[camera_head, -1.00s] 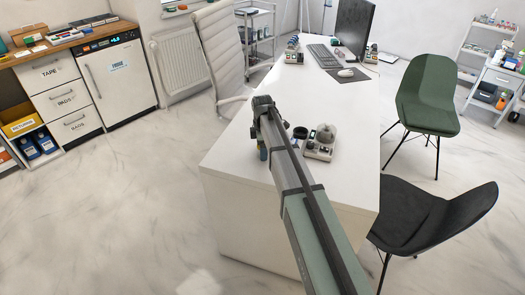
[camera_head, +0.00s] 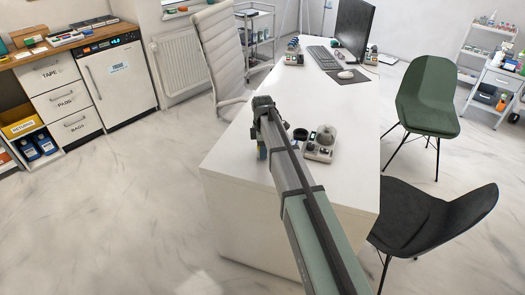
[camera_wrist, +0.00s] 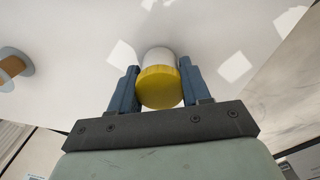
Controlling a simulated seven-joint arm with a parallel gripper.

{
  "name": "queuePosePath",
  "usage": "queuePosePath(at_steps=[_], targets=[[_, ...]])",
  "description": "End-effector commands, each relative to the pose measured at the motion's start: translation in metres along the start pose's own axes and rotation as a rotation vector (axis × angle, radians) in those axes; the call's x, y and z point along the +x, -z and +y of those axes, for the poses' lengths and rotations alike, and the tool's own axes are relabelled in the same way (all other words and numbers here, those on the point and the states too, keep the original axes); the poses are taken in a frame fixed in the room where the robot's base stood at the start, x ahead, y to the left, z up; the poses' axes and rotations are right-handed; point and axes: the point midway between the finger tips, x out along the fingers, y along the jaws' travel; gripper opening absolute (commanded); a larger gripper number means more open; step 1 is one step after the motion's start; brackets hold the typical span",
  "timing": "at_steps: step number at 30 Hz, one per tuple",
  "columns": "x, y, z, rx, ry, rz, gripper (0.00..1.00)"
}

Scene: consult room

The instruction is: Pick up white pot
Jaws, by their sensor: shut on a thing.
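The white pot (camera_wrist: 157,55) has a white body and a yellow end that faces the wrist camera. It sits between the two blue fingers of my gripper (camera_wrist: 158,84), which are closed against its sides. In the head view, my gripper (camera_head: 262,152) is over the near left part of the white desk (camera_head: 232,155), mostly hidden behind my own arm. The pot is barely visible there. I cannot tell whether the pot touches the desk top.
A tray of small items (camera_head: 321,150) and a dark cup (camera_head: 300,134) stand just right of my arm on the desk. A keyboard (camera_head: 324,55), mouse (camera_head: 346,74) and monitor (camera_head: 355,27) are farther back. A white chair (camera_head: 222,50) stands close on the left.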

Motion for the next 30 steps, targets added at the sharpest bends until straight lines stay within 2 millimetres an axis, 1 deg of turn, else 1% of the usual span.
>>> queuePosePath(at_steps=[5,12,18,20,23,25,29,30], targets=[[-0.022,0.000,0.001,0.000,-0.002,0.000,0.18],[-0.062,0.000,0.001,0.000,-0.002,0.001,0.18],[-0.086,0.000,0.001,0.000,-0.001,0.001,0.18],[-0.091,-0.002,0.001,0.003,0.000,0.001,0.18],[-0.095,-0.013,0.002,0.017,0.001,0.001,0.18],[-0.095,-0.026,0.002,0.034,0.002,0.001,0.18],[-0.093,-0.066,0.009,0.085,0.007,0.000,0.18],[-0.092,-0.080,0.012,0.103,0.008,0.000,0.18]])
